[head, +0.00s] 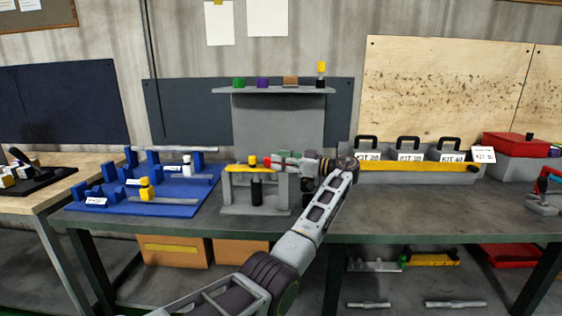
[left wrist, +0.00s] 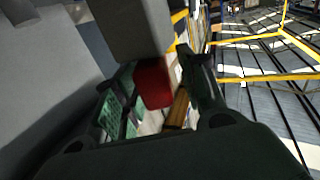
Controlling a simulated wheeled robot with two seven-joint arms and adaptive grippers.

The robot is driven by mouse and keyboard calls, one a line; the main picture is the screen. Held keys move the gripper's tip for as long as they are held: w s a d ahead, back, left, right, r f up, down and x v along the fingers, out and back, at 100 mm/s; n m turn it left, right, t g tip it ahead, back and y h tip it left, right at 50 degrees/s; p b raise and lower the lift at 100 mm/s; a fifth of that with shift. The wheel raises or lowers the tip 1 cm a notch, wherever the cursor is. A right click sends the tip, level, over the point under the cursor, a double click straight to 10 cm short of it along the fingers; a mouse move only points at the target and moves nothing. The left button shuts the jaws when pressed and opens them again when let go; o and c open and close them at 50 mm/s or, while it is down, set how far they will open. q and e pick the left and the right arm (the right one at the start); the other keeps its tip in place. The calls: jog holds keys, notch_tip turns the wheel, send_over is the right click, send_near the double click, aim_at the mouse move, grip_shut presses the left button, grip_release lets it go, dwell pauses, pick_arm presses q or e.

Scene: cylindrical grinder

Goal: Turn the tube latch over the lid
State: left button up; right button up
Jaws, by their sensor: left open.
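A grey stand (head: 228,188) stands on the bench in the head view, with a yellow bar (head: 238,169) across it and a black cylinder (head: 257,190) below. A small red piece (head: 267,161) and a yellow piece (head: 252,160) show at the bar's top. I cannot tell which part is the tube latch or the lid. My left gripper (head: 277,162) reaches in from the right of the stand, by the red piece. In the left wrist view the red block (left wrist: 153,84) shows between the open fingers; contact is unclear. My right gripper is not in view.
A blue fixture board (head: 110,200) lies left of the stand. Grey kit boxes with a yellow bar (head: 420,166) stand to the right, then a red-lidded box (head: 510,143). A shelf (head: 270,90) with small coloured parts is above. The bench front (head: 400,215) at right is clear.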

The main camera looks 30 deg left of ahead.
pick_arm(q)
jog(key=w+d, duration=0.1)
jog(key=d, duration=1)
jog(key=shift+d, duration=0.35)
jog(key=shift+w, duration=0.1)
jog(key=shift+f, duration=0.1)
dwell(0.3)
